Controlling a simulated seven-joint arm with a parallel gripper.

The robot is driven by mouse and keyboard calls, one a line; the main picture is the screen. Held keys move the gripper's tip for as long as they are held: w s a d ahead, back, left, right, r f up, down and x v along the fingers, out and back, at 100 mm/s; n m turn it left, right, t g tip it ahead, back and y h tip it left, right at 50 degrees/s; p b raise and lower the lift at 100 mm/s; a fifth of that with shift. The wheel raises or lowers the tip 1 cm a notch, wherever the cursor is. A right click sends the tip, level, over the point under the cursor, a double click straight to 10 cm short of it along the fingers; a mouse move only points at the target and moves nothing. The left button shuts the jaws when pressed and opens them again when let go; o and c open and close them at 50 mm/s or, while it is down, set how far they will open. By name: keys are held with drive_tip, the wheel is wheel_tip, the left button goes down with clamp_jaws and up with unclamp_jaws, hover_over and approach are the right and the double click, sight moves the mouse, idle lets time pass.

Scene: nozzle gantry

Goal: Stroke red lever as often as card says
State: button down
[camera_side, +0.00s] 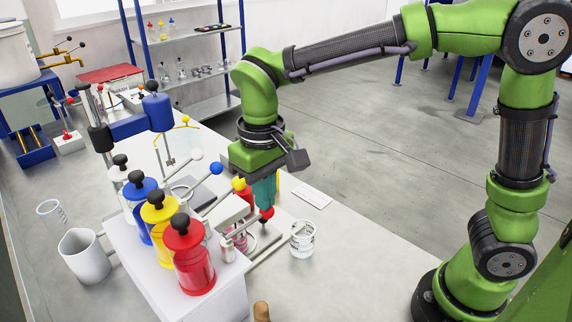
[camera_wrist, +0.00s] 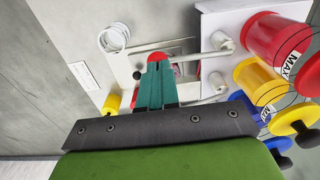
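The red lever's round red knob (camera_side: 266,213) is at the front of the row of pump levers; in the wrist view the knob (camera_wrist: 160,57) is just beyond my fingertips. Its pale rod runs right towards the red canister (camera_side: 193,262). My gripper (camera_side: 264,203) points down from above with its teal fingers together, tips at the knob. I cannot tell whether they touch it. A white card (camera_side: 312,195) lies flat behind the gripper, and shows at the left of the wrist view (camera_wrist: 82,76). Its print is too small to read.
Levers with yellow (camera_side: 238,183), blue (camera_side: 216,168) and white (camera_side: 196,154) knobs stand close by. Yellow (camera_side: 160,218) and blue (camera_side: 140,200) canisters line the white housing. A clear beaker (camera_side: 302,238) stands right of the red knob. A white mug (camera_side: 84,255) is at left.

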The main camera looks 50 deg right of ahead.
drive_tip(key=shift+f, duration=0.9)
drive_tip(key=shift+r, duration=0.1)
drive_tip(key=shift+r, duration=2.95)
wheel_tip(320, 180, up, 5)
